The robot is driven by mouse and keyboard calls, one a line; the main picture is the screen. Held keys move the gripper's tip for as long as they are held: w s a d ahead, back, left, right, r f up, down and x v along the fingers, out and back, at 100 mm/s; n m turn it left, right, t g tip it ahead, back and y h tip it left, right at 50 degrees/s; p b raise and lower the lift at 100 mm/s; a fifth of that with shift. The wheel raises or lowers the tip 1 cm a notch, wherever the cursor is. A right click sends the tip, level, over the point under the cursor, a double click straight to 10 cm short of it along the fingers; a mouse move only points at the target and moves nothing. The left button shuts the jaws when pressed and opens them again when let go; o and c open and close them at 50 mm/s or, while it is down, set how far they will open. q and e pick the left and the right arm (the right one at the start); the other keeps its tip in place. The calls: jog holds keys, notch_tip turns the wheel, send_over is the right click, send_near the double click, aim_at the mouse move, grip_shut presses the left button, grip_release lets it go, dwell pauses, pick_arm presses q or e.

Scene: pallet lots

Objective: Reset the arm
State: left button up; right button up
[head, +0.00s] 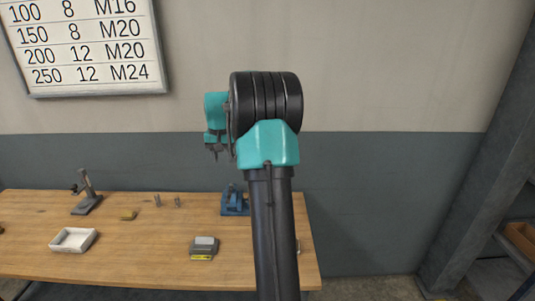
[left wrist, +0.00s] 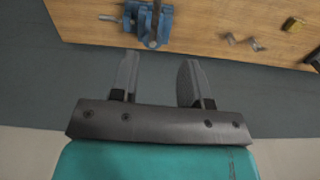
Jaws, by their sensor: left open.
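My left arm (head: 271,220) stands upright in the middle of the head view, with black and teal parts. Its left gripper (head: 216,152) shows small beside the black joint, in front of the wall and higher in the picture than the bench. In the left wrist view the left gripper (left wrist: 158,75) has its two grey fingers spread wide, with nothing between them. The fingers point toward the bench edge and are apart from the blue vise (left wrist: 150,22). My right gripper is not in view.
The wooden workbench (head: 140,262) carries a blue vise (head: 234,203), partly hidden by my arm, a grey-and-yellow device (head: 204,247), a white tray (head: 56,248), a dark stand (head: 87,195) and small metal parts. A grey pillar (head: 480,170) and shelf stand at right.

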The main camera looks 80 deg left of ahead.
pick_arm(q)
jog(key=w+d+f+m, duration=0.1)
jog(key=w+f, duration=0.7)
jog(key=w, duration=0.1)
jog(key=w+d+f+m+t, duration=0.1)
jog(key=w+d+f+m, duration=0.1)
jog(key=w+f, duration=0.6)
jog(key=w+d+f+m+h, duration=0.1)
jog(key=w+f, duration=0.7)
jog(key=w, duration=0.4)
jog(key=shift+d+f+m, duration=0.1)
jog(key=shift+d+m, duration=0.05)
jog(key=shift+m, duration=0.25)
jog(key=w+d+f+m+h, duration=0.1)
jog(key=w+d+f+m, duration=0.1)
jog(key=w+d+f, duration=0.55)
jog(key=w+d+f+m, duration=0.2)
jog(key=w+d+f, duration=0.3)
jog(key=w+d, duration=0.55)
jog(key=d+f+m+h, duration=0.1)
jog(key=d+f+m, duration=0.2)
jog(key=d, duration=1.4)
jog(key=s+d+f+m, duration=0.1)
jog(key=d+f+m, duration=0.1)
jog(key=d, duration=1.6)
jog(key=shift+d+f+m+h, duration=0.2)
jog(key=shift+f+m+h, duration=0.2)
jog(key=shift+f, duration=0.4)
